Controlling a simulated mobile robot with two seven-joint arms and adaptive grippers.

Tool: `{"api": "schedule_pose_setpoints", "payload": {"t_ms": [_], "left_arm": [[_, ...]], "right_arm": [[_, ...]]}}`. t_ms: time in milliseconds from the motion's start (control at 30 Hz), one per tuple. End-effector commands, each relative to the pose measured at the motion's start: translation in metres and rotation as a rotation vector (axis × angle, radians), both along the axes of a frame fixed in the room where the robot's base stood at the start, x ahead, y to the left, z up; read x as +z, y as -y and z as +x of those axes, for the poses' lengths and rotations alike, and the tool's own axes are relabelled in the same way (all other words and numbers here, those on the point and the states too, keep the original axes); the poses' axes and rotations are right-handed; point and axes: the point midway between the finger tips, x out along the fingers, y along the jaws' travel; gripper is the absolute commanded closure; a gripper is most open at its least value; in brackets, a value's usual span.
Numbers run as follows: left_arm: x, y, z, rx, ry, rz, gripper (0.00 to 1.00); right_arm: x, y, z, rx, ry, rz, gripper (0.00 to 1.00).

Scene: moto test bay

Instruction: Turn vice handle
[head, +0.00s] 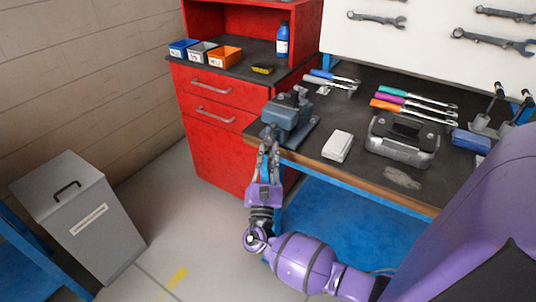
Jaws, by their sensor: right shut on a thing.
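A blue-grey vice (287,117) is mounted at the left front corner of the dark-topped workbench. My right gripper (268,147) reaches up from below at the front of the vice, with its fingers pointing at the vice's front end. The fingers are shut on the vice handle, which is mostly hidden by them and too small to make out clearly. My purple right arm comes in from the lower right. My left gripper is not in view.
A white box (338,146) and a grey case (402,139) stand on the bench (360,182), right of the vice. A red cabinet (213,134) with small bins stands behind left. A grey bin (80,220) is at far left. Floor between is free.

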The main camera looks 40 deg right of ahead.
Motion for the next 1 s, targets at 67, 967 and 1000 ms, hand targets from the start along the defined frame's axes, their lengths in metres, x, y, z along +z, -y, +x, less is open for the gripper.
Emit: {"api": "schedule_pose_setpoints", "payload": {"t_ms": [67,967,1000], "left_arm": [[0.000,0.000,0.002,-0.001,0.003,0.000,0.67],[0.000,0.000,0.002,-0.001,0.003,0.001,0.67],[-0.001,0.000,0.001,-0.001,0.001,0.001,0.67]], "right_arm": [[0.007,-0.010,0.006,0.023,0.012,-0.001,1.00],[0.003,-0.007,0.002,0.013,0.009,-0.001,0.70],[0.002,-0.008,0.000,0.013,0.009,-0.001,0.70]]}}
